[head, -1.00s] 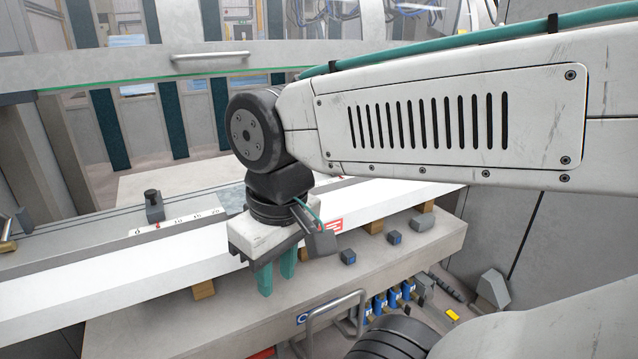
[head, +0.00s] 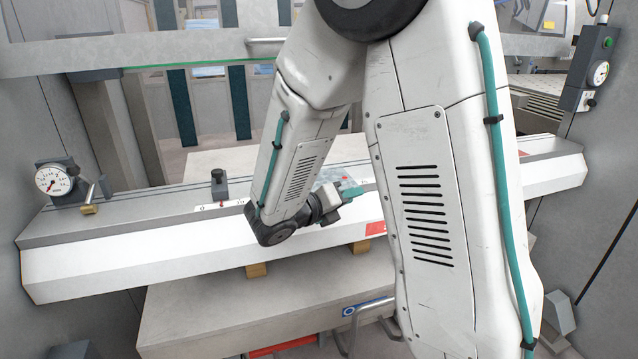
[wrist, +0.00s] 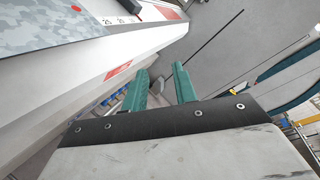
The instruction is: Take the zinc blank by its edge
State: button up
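The zinc blank (wrist: 55,35) is a flat sheet with a mottled blue-grey surface, at the upper left of the wrist view. In the head view only a small part of it (head: 329,174) shows behind my wrist; my arm hides the rest. My gripper (wrist: 160,76) has two teal fingers standing apart with nothing between them. It is off to the right of the blank in the wrist view, not touching it. In the head view my gripper (head: 349,187) lies sideways above the white beam, partly hidden by my arm.
A long white beam (head: 140,255) with a scale runs across in front. A dial gauge (head: 54,181) stands at its left end, and a dark stop (head: 219,185) stands on it. Below are a grey ledge (head: 200,320) and wooden blocks (head: 257,270).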

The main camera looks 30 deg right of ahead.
jog(key=w+a+f+n+t, duration=0.4)
jog(key=w+f+n+t, duration=0.4)
jog(key=n, duration=0.5)
jog(key=shift+g+y, duration=0.3)
jog(key=x, duration=0.5)
jog(key=w+x, duration=0.1)
jog(key=x, duration=0.2)
jog(key=shift+w+a+r, duration=0.1)
jog(key=shift+a, duration=0.05)
jog(key=shift+w, duration=0.15)
grip_shut()
